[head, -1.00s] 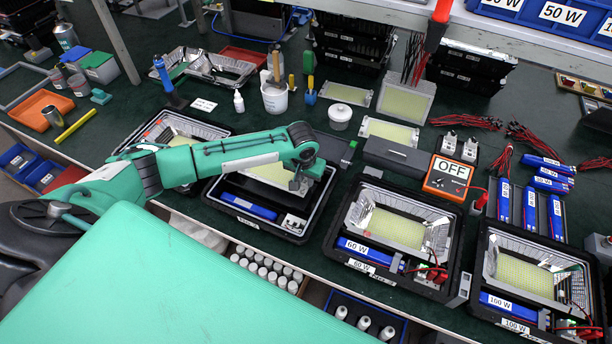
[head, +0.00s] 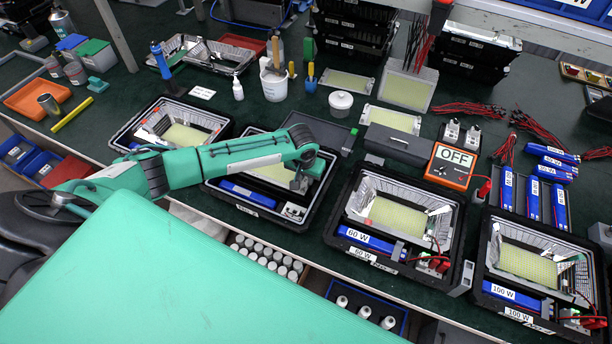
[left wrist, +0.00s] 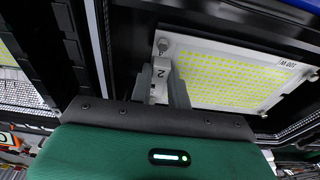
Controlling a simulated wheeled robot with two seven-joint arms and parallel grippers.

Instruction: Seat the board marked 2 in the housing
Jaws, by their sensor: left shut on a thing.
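My left gripper (left wrist: 168,92) is shut on the board's rim beside the "2". In the head view my left gripper (head: 305,172) is over the right side of the open housing (head: 238,205), second from the left, and the yellow board (head: 272,172) shows partly behind my arm. Whether the board lies flush cannot be told. My right gripper is not in view.
A blue driver (head: 248,192) lies along the near side of this housing. A housing with a 60 W driver (head: 365,240) stands to the right, a 100 W one (head: 510,295) beyond it. Behind are a grey box (head: 400,147) and an orange meter reading OFF (head: 450,165).

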